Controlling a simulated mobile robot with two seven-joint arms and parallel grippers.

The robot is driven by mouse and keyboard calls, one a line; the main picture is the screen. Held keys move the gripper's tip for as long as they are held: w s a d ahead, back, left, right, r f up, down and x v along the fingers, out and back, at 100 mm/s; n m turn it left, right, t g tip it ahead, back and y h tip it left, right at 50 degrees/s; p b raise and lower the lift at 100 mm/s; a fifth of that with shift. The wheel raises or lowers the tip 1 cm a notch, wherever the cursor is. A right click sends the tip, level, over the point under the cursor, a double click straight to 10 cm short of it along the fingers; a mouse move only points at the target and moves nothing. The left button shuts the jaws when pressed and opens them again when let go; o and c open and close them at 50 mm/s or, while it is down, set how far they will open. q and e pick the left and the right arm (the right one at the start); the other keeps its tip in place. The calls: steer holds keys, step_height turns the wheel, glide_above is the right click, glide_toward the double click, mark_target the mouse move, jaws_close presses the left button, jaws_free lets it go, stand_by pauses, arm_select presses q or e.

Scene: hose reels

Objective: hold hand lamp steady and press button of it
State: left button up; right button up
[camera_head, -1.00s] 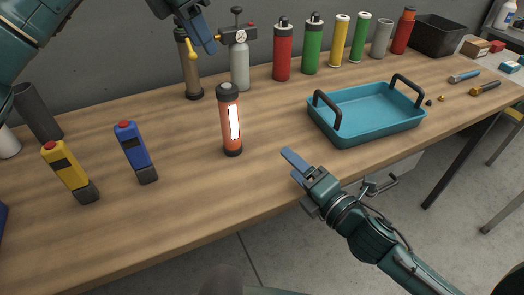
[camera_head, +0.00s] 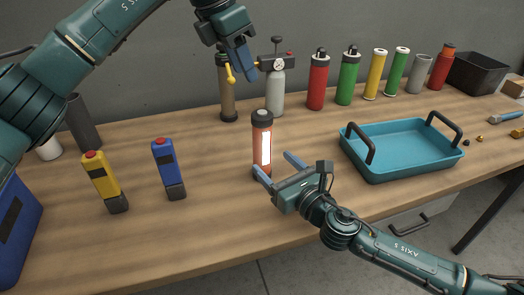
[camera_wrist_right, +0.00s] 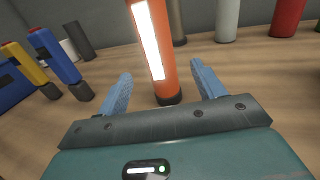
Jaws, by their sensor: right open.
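The hand lamp (camera_head: 262,142), orange with a lit white strip and dark end caps, stands upright on the bench. It also shows in the right wrist view (camera_wrist_right: 154,45), where its top is cut off. My right gripper (camera_head: 277,167) is open, with its blue fingers on either side of the lamp's lower part; the right wrist view shows gaps between lamp and fingers. My left gripper (camera_head: 243,62) hangs above and behind the lamp, fingers downward, away from its top. Its fingers overlap, so their opening is unclear. I cannot make out a button on the lamp.
A yellow device (camera_head: 104,183) and a blue device (camera_head: 168,170), each with a red top, stand left of the lamp. A brown cylinder (camera_head: 228,95) and a grey gauge bottle (camera_head: 275,92) stand behind. A teal tray (camera_head: 405,150) is at right.

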mark_target(258, 148)
steer(key=x, duration=0.8)
steer(key=shift+c, duration=0.6)
steer(key=c, duration=1.1)
arm_select(q)
jaws_close()
stand_by(0.6)
